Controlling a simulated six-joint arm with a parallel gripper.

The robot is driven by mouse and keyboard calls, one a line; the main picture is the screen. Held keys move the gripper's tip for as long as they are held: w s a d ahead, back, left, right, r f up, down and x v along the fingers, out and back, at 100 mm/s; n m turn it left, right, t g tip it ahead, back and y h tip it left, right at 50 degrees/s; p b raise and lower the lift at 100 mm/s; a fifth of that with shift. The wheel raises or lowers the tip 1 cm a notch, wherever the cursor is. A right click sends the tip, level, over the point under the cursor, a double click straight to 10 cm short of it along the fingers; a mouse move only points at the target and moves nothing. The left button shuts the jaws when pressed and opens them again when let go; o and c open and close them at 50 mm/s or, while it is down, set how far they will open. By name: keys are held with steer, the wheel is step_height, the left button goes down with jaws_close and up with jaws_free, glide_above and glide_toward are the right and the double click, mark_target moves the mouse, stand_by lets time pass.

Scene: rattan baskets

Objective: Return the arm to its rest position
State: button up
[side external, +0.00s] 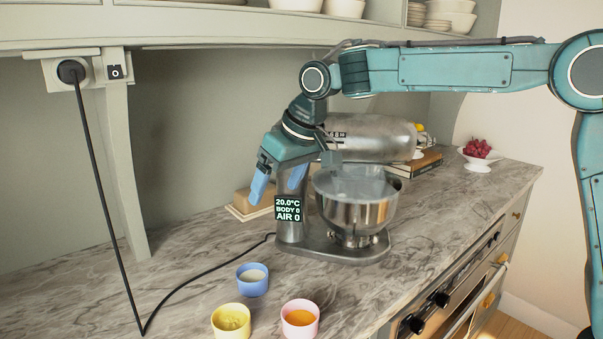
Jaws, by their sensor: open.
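My arm (440,68) is teal and reaches in from the right, stretched out level below the shelf and bent down at the wrist. My gripper (277,190) has two blue fingers that are apart, with nothing visible between them. It hangs in the air at the left of the stand mixer, above the counter. The mixer (372,135) is silver, with a steel bowl (357,205) at its front. My wrist hides part of the mixer head's left end.
Blue (252,280), yellow (231,321) and pink (300,318) cups stand on the marble counter (180,270). A black cord (105,205) runs from the wall socket across the counter. A shelf (230,28) hangs above my arm. A fruit bowl (478,157) stands at the back right.

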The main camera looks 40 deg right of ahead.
steer(key=s+d+r, duration=0.3)
steer(key=s+d, duration=0.2)
steer(key=s, duration=0.3)
steer(key=s+d+f, duration=0.2)
steer(key=s+d, duration=0.1)
steer(key=s, duration=0.5)
steer(key=s+d+f+m+h, duration=0.1)
steer(key=s+d+f, duration=0.2)
steer(key=s, duration=0.5)
steer(key=s+d+f+m+t, duration=0.1)
steer(key=s+d+f, duration=0.1)
steer(key=s, duration=0.7)
steer(key=shift+d+f+h, duration=0.25)
steer(key=shift+d+h, duration=0.05)
steer(key=shift+d, duration=0.6)
